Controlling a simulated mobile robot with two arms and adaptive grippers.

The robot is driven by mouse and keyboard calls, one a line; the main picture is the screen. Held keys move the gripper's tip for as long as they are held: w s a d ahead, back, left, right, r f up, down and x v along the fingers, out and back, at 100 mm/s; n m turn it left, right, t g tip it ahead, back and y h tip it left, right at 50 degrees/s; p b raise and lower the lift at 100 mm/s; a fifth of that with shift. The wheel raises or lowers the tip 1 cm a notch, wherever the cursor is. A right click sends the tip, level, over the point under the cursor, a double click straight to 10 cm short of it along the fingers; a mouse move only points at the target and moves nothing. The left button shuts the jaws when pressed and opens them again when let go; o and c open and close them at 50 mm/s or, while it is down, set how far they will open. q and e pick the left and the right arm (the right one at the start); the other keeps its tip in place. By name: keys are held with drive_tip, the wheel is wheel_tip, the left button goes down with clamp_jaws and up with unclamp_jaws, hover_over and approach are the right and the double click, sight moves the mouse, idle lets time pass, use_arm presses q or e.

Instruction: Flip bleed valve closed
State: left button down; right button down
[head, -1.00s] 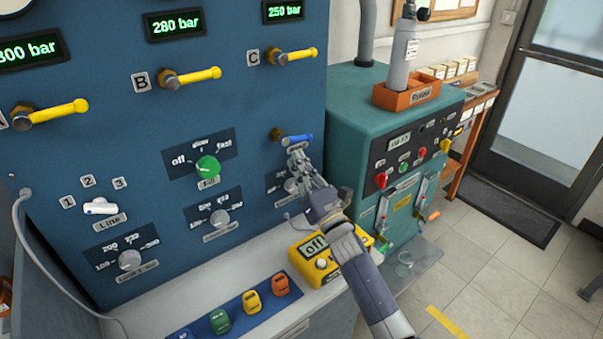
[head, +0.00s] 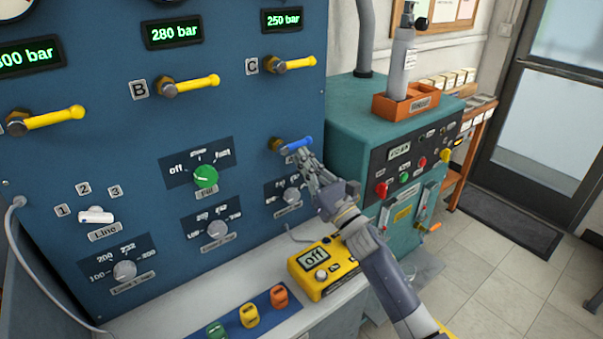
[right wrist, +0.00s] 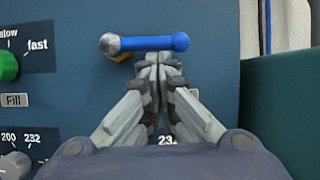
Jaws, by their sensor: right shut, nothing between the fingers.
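The bleed valve appears to be the blue lever (head: 298,144) on the blue panel, below yellow lever C. Its handle points right from a brass fitting (head: 276,144). In the right wrist view the blue lever (right wrist: 155,42) lies nearly horizontal, with its grey hub at the left end. My right gripper (head: 300,160) is shut and empty, with its fingertips just below the lever. In the right wrist view the closed fingertips (right wrist: 158,60) sit right under the middle of the handle; I cannot tell whether they touch it. My left gripper is not in view.
Yellow levers B (head: 188,86) and C (head: 288,64) are above. The green Fill knob (head: 206,177) is to the left. A yellow meter reading "off" (head: 322,268) sits on the ledge below. A teal cabinet (head: 345,120) stands close on the right.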

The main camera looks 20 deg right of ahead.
drive_tip(key=shift+r, duration=0.3)
drive_tip(key=v, duration=1.2)
drive_tip(key=shift+f, duration=0.35)
